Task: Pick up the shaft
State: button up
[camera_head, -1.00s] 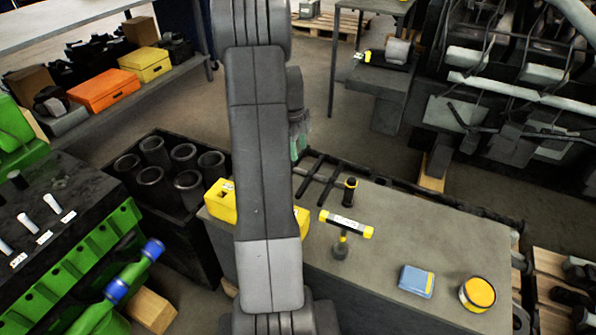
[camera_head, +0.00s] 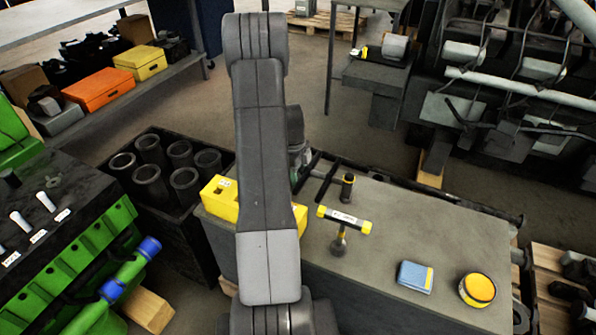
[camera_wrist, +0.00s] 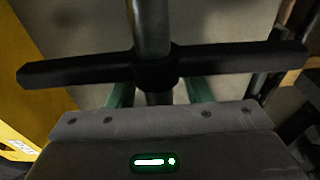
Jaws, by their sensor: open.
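In the wrist view, a grey metal rod (camera_wrist: 151,28), which I take as the shaft, runs down the middle of the picture. A dark crossbar (camera_wrist: 225,60) with a round hub crosses it. The green fingers of my gripper (camera_wrist: 158,92) are apart, one on each side of the rod, partly hidden behind the crossbar and the gripper body. I cannot tell whether they touch anything. In the head view, my arm hides most of the gripper and the rod. Two dark bars (camera_head: 328,181) show just right of my arm over the grey bench (camera_head: 400,230).
A yellow block with holes (camera_head: 221,199) sits left of my arm. A crate of dark cylinders (camera_head: 184,183) is at left.

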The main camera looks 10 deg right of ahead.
jog(key=shift+c, duration=0.4)
grip_shut()
jog(key=shift+w+r, duration=0.1)
